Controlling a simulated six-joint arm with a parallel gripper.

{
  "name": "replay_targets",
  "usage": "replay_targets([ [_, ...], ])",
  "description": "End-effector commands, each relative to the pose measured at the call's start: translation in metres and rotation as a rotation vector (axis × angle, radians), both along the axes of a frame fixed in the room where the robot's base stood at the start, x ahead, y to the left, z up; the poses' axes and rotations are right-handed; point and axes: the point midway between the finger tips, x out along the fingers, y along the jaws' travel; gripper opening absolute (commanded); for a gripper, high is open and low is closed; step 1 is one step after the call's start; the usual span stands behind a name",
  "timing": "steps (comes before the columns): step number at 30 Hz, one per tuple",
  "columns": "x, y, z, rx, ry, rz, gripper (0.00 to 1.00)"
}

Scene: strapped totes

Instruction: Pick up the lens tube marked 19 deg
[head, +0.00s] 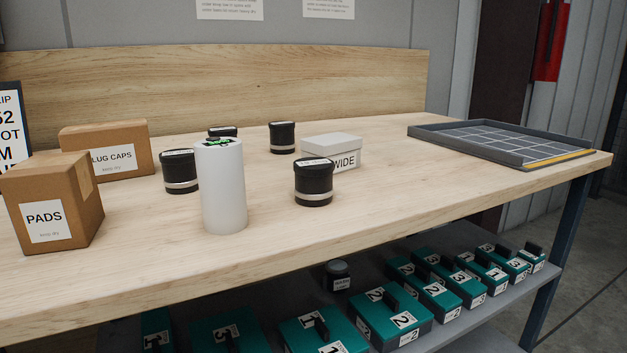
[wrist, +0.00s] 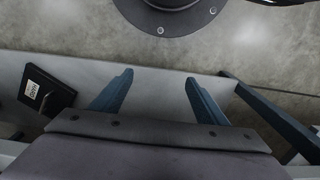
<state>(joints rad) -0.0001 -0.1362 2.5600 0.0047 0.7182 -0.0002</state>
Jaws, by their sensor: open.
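Several black lens tubes with a pale band stand upright on the wooden bench in the head view: one at left (head: 180,172), one in front (head: 314,183), one further back (head: 282,138) and one (head: 222,131) mostly hidden behind a white cylinder. Their labels are too small to read, so I cannot tell which is marked 19 deg. My gripper (wrist: 159,77) shows only in the wrist view, its two blue fingers apart with nothing between them. No lens tube on the bench shows in that view.
The white cylinder (head: 223,190) stands among the tubes. Cartons marked PADS (head: 85,195) and LUG CAPS (head: 135,165) are at left, a WIDE box (head: 345,148) behind the front tube. A gridded tray (head: 430,137) lies at right. Teal boxes (head: 380,325) fill the lower shelf.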

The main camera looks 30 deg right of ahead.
Motion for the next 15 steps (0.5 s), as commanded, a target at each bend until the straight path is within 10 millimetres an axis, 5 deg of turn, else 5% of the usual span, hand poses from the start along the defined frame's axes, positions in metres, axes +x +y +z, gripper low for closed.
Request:
replay_targets([
  [15,0.0,-0.002,0.106,-0.004,0.002,0.0,0.68],
])
